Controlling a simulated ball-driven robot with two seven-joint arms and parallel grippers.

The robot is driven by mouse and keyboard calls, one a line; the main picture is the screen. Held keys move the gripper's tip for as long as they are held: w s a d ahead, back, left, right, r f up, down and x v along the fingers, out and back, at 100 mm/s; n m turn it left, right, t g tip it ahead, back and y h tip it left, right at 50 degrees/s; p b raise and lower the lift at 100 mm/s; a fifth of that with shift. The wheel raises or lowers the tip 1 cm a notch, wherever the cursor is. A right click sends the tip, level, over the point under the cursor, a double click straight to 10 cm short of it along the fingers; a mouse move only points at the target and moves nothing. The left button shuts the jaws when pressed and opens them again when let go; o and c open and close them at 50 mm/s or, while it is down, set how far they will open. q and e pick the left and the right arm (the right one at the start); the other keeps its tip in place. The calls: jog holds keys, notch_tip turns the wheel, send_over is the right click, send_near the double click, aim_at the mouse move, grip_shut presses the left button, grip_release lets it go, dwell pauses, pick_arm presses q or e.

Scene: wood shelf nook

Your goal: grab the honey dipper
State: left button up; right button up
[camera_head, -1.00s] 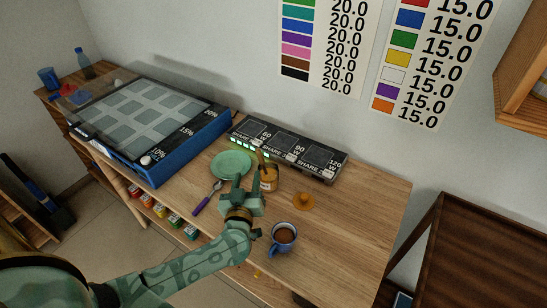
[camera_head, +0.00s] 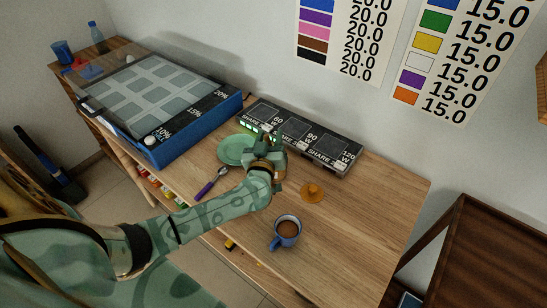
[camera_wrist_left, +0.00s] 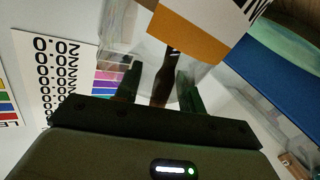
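The honey dipper's brown handle (camera_wrist_left: 165,72) shows in the left wrist view, between the two fingers of my left gripper (camera_wrist_left: 158,85). The fingers are apart, with a gap visible beside the handle. The handle runs to a clear honey jar (camera_wrist_left: 205,32) with an orange, white and black label. In the head view my left gripper (camera_head: 268,143) is over the spot of the jar and hides the jar and dipper. A round amber lid (camera_head: 312,193) lies on the wooden table (camera_head: 350,220), to the right of the gripper. My right gripper is out of view.
A green plate (camera_head: 236,150) and a purple-handled spoon (camera_head: 211,184) lie left of the gripper. A blue mug (camera_head: 286,232) stands near the front edge. A black panel (camera_head: 300,137) and a blue display case (camera_head: 170,120) stand behind and left. The table's right side is clear.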

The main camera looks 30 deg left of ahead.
pick_arm(q)
jog(key=shift+s+r, duration=0.1)
jog(key=shift+c, duration=0.3)
grip_shut()
